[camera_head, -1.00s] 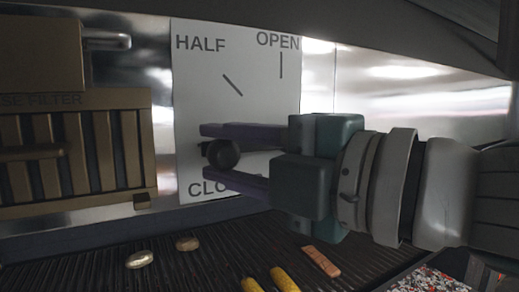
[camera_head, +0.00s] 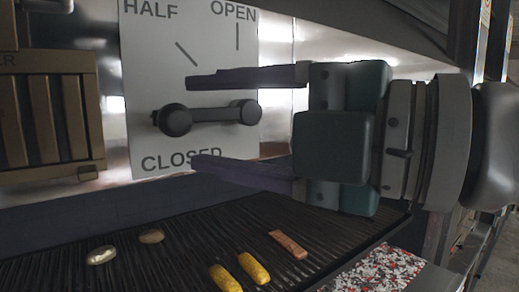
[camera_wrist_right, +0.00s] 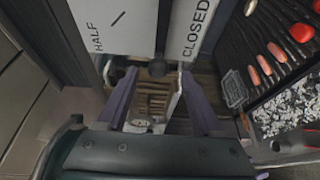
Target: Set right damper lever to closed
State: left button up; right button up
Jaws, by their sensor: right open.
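The right damper lever (camera_head: 210,114) is a dark bar in front of a white plate (camera_head: 150,65) marked HALF, OPEN and CLOSED. It lies nearly level, its round knob (camera_head: 173,120) at the left end, just above the word CLOSED. My right gripper (camera_head: 190,121) is open, with one purple finger above the lever and one below, both clear of it in the picture. In the right wrist view, the knob (camera_wrist_right: 157,68) shows between the spread fingers (camera_wrist_right: 157,78). The gripper holds nothing. My left gripper is not in view.
A grill grate (camera_head: 150,215) lies below, with two yellow cobs (camera_head: 253,268), an orange-brown piece (camera_head: 288,244) and two small round pieces (camera_head: 101,255). Embers (camera_head: 375,272) lie at the lower right.

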jog(key=b+v, duration=0.1)
jog(key=v, duration=0.4)
jog(key=shift+b, duration=0.4)
